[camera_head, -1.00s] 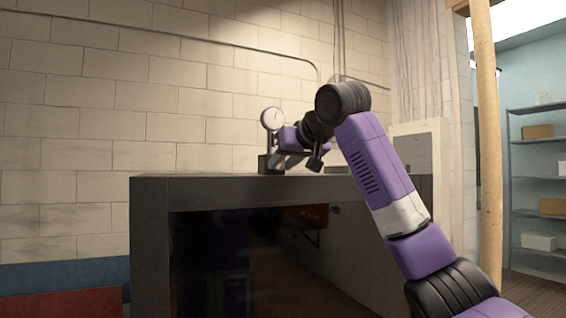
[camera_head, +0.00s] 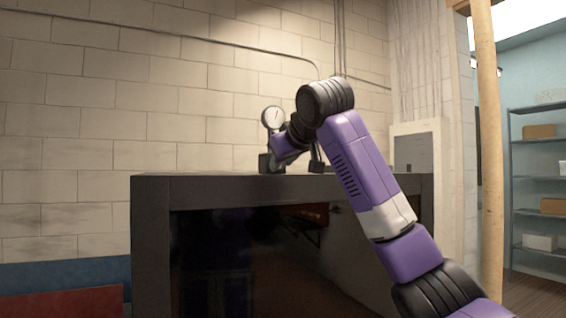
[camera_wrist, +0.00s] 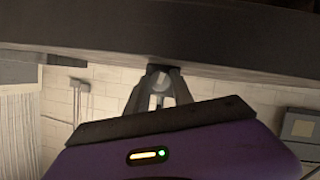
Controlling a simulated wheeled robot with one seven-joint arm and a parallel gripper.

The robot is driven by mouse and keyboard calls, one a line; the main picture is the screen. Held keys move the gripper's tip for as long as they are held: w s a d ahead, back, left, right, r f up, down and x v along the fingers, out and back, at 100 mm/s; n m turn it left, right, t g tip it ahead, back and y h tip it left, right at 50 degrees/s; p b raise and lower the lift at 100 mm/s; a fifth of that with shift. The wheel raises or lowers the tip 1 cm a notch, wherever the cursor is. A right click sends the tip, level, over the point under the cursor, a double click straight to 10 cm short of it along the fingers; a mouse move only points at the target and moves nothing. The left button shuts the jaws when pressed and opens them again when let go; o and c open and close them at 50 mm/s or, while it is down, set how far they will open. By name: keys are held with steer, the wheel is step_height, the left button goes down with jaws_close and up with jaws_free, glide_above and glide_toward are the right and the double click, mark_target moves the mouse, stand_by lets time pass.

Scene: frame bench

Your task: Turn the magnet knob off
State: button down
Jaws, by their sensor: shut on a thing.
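A round white dial gauge (camera_head: 272,118) stands above a dark block-shaped base (camera_head: 270,163) on top of the dark bench in the head view. My gripper is hidden behind my own arm there; my purple wrist is right beside the gauge. In the wrist view my gripper (camera_wrist: 158,77) has its grey fingers closed in on a small pale knob (camera_wrist: 158,69) at the bench's dark edge. The knob's markings and turn position cannot be made out.
The dark bench (camera_head: 150,220) has an open, shadowed front. A small dark post (camera_head: 317,156) stands on the top right of the base. A block wall (camera_head: 80,150) is behind. Shelves (camera_head: 538,190) stand at far right.

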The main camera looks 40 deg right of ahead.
steer(key=c, duration=1.1)
jaws_free()
steer(key=b+v, duration=0.3)
steer(key=v, duration=0.5)
